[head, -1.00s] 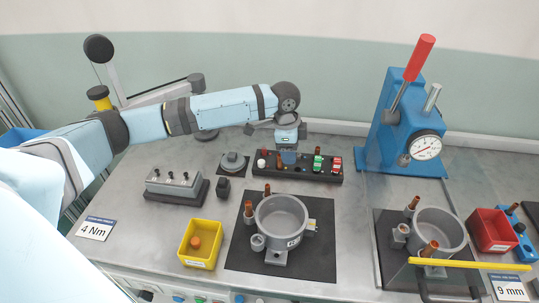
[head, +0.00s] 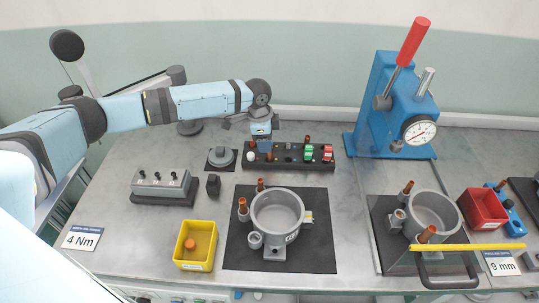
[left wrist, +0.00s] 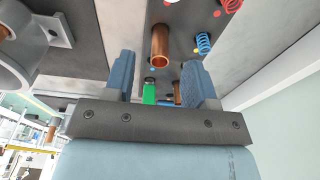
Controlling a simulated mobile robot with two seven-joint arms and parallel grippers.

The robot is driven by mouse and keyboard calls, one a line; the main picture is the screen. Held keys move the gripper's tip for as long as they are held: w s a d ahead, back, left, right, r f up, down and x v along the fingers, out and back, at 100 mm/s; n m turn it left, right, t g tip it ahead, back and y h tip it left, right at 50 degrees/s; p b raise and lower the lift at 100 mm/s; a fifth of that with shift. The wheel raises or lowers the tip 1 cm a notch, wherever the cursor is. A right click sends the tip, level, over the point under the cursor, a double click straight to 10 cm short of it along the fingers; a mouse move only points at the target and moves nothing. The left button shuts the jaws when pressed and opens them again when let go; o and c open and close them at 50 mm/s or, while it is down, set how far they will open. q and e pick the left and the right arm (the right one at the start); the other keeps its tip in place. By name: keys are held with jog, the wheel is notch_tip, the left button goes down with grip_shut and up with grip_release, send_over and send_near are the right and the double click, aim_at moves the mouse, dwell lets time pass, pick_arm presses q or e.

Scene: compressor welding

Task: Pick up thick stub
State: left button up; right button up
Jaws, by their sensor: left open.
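My left gripper (head: 263,144) is over the left part of a black rack (head: 290,175) in the head view. Its two fingers are apart and empty in the left wrist view (left wrist: 158,76). A copper stub (left wrist: 160,42) stands from the rack there, near the fingertips and in line with the gap between them. I cannot tell whether it is within the fingers' reach. A second, smaller-looking copper stub (left wrist: 177,92) shows farther off. Another copper stub (head: 307,140) shows at the rack's back edge. The fingertips partly hide the rack's left end in the head view.
Green and red pieces (head: 327,153) stand on the rack. A grey pot (head: 277,213) with copper pipes is in front, beside a yellow bin (head: 195,262). A blue press (head: 385,120) stands right of the rack. A grey block with knobs (head: 160,184) is at left.

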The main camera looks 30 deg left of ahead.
aim_at(270, 155)
pick_arm(q)
jog(key=f, duration=0.3)
jog(key=d+f, duration=0.1)
jog(key=f, duration=0.1)
jog(key=shift+w+d+f, duration=0.1)
jog(key=shift+w, duration=0.25)
grip_shut()
